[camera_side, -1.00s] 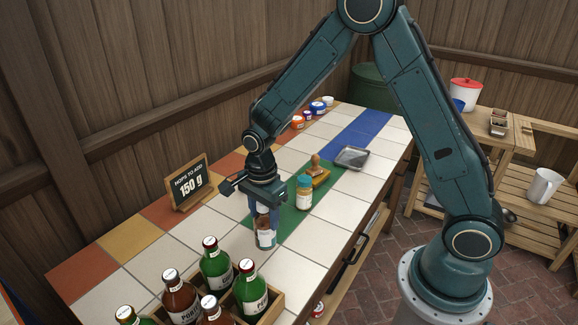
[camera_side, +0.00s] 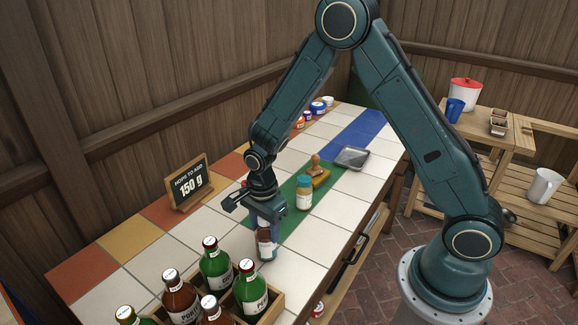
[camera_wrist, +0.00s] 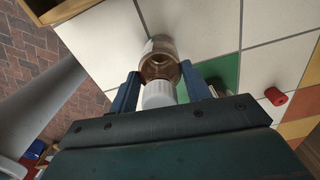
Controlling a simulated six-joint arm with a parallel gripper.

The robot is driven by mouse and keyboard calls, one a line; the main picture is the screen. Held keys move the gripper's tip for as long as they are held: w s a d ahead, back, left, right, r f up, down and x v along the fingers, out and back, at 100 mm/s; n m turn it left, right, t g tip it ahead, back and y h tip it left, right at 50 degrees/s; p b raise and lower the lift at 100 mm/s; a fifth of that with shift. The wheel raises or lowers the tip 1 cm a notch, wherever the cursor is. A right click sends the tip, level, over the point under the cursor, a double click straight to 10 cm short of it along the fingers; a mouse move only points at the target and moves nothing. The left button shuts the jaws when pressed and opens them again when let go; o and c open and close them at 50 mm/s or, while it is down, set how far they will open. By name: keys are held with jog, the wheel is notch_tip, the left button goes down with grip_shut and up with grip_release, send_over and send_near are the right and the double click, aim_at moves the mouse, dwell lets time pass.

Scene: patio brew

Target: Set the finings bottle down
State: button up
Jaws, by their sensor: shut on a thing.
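My gripper (camera_side: 265,221) points down and is shut on the finings bottle (camera_side: 266,246), a small brown bottle with a pale label. The bottle is upright over the white tiles, near the green strip (camera_side: 283,234) and behind the crate of bottles. I cannot tell whether its base touches the tiles. In the wrist view, the bottle (camera_wrist: 158,60) shows its white cap between the two blue fingers of my gripper (camera_wrist: 162,80).
A jar with a teal lid (camera_side: 304,193) stands on the green strip, with a wooden-handled stamp (camera_side: 317,172) and metal tray (camera_side: 352,157) beyond. A wooden crate (camera_side: 268,312) of bottles is in front. A chalkboard sign (camera_side: 188,183) stands left. White tiles right of the bottle are clear.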

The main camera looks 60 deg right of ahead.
jog(key=shift+f, duration=0.1)
jog(key=o, duration=1.1)
jog(key=shift+o, duration=0.2)
notch_tip(320, 180, up, 12)
jog(key=shift+r, duration=0.15)
dwell(0.3)
